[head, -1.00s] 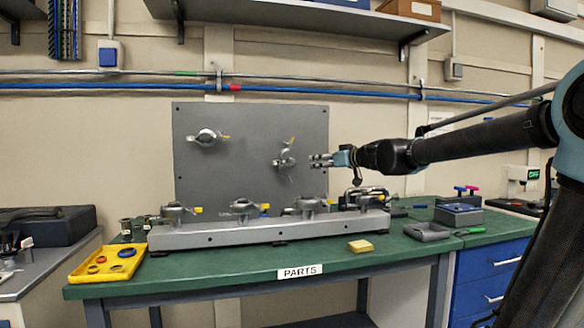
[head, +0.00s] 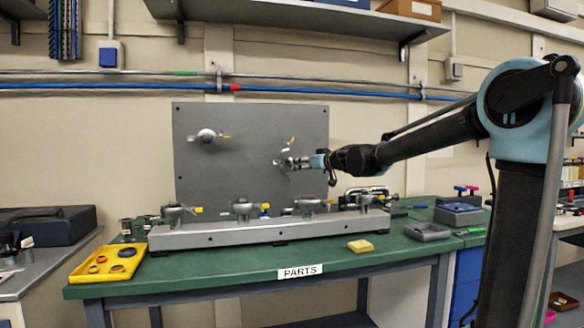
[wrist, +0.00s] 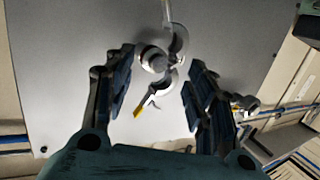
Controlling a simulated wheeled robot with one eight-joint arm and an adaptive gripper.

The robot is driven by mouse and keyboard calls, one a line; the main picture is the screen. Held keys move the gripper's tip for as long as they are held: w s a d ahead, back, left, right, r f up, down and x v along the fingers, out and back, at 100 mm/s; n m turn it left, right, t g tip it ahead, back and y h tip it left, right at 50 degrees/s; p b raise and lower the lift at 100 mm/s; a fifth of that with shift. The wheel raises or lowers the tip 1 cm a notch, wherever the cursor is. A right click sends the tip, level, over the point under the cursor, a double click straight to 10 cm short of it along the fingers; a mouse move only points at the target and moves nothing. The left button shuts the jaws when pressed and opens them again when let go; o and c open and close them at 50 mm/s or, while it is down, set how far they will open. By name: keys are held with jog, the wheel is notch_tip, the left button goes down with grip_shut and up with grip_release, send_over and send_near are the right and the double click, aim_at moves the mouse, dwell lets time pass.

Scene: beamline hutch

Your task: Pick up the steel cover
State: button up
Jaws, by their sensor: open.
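A round steel cover (wrist: 153,59) sits on a fixture on the upright grey panel (head: 250,115), with curved metal arms and yellow-tipped levers around it. In the head view this right-hand fixture (head: 284,161) is small and partly hidden by my fingers. My gripper (head: 292,163) is at the panel in front of it. In the wrist view my gripper (wrist: 163,92) is open, its two dark fingers on either side of the cover and apart from it. Nothing is held.
A second fixture with a rounded steel piece (head: 207,136) is at the panel's upper left. Below, a grey rail (head: 270,233) carries several yellow-handled fixtures on the green bench. A yellow tray (head: 92,274), yellow block (head: 360,246) and grey tray (head: 428,232) lie on the bench.

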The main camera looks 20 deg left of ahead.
jog(key=x, duration=0.5)
jog(key=shift+w+r, duration=0.2)
jog(key=shift+w, duration=0.1)
jog(key=shift+d, duration=0.1)
jog(key=c, duration=1.1)
